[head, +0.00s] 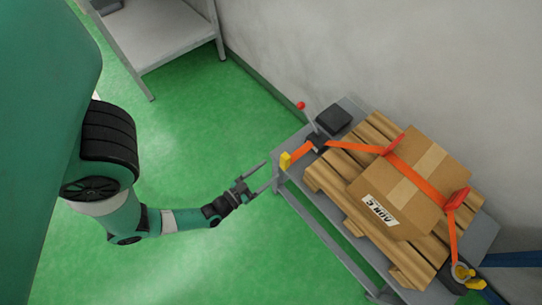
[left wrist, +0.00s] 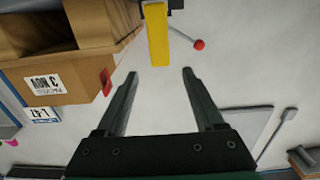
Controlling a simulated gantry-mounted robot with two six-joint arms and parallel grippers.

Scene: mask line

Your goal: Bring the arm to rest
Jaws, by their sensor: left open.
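My left gripper (head: 268,174) is open at the end of my left arm, beside the near left corner of a grey table. Nothing is between its fingers, which also show apart in the left wrist view (left wrist: 159,74). A yellow piece (head: 285,161) at the strap's left end is just beyond the fingertips; it also shows in the left wrist view (left wrist: 157,35), apart from them. My right gripper is in neither view.
On the grey table (head: 484,236), a cardboard box (head: 428,160) lies on a wooden pallet (head: 353,222) under an orange strap (head: 420,183). A red-knobbed lever (head: 301,106) stands near a black block (head: 334,119). A grey shelf (head: 160,35) stands at the back. Green floor left of the table is clear.

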